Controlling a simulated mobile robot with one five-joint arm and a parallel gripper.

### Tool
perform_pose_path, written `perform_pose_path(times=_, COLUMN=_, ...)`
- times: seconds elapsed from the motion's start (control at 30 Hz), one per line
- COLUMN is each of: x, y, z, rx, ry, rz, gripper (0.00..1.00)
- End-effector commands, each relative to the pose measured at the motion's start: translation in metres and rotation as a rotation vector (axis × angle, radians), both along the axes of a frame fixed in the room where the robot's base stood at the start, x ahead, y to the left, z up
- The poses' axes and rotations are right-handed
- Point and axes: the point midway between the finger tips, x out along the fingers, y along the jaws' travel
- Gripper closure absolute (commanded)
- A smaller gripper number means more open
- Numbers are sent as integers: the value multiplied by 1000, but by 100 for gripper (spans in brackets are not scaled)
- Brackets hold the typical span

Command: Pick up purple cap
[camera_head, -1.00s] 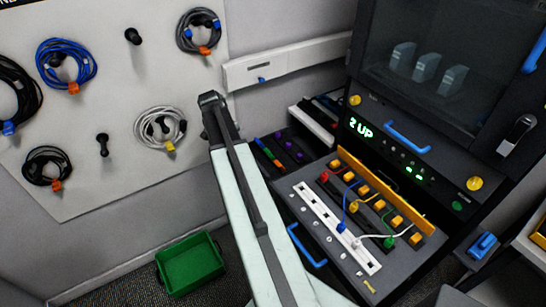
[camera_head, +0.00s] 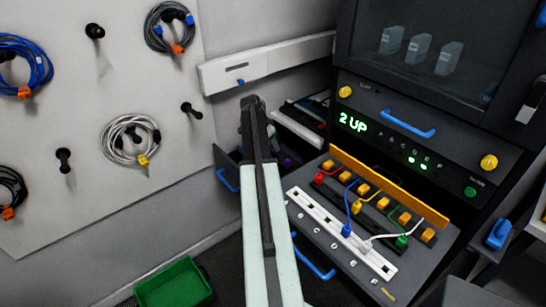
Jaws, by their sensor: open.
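A small patch of purple (camera_head: 287,160), likely a purple cap, shows just right of my arm in the open dark drawer (camera_head: 224,162). Most of the drawer's inside is hidden behind my arm, so I cannot make out a whole cap. My pale arm rises from the bottom of the picture to a dark joint that stands in front of the drawer. My gripper does not show; the far end of the arm is hidden beyond that joint.
A sloped panel with a white socket strip (camera_head: 305,213) and coloured plugs lies to the right, below a dark cabinet (camera_head: 430,130). Cable coils (camera_head: 130,138) hang on the left board. A green bin (camera_head: 175,284) stands on the floor.

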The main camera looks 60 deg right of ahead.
Motion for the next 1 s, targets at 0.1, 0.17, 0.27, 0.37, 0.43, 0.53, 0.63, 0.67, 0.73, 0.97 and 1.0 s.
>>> perform_pose_path(times=0.1, x=2, y=-8, z=-29, rx=0, ry=0, rz=1, gripper=53)
perform_pose_path(times=0.17, x=0, y=-11, z=-38, rx=0, ry=0, rz=1, gripper=53)
perform_pose_path(times=0.27, x=-1, y=-14, z=-42, rx=0, ry=0, rz=2, gripper=53)
perform_pose_path(times=0.37, x=-1, y=-14, z=-38, rx=0, ry=0, rz=3, gripper=53)
perform_pose_path(times=0.43, x=-1, y=-14, z=-38, rx=0, ry=0, rz=3, gripper=53)
perform_pose_path(times=0.53, x=-1, y=-14, z=-38, rx=0, ry=0, rz=3, gripper=78)
perform_pose_path(times=0.63, x=-1, y=-14, z=-38, rx=0, ry=0, rz=3, gripper=100)
perform_pose_path(times=0.67, x=-1, y=-13, z=-38, rx=0, ry=0, rz=3, gripper=100)
perform_pose_path(times=0.73, x=-1, y=-13, z=-38, rx=0, ry=1, rz=4, gripper=100)
perform_pose_path(times=0.97, x=0, y=-13, z=-35, rx=0, ry=1, rz=4, gripper=100)
perform_pose_path(times=1.0, x=0, y=-13, z=-33, rx=0, ry=1, rz=4, gripper=100)
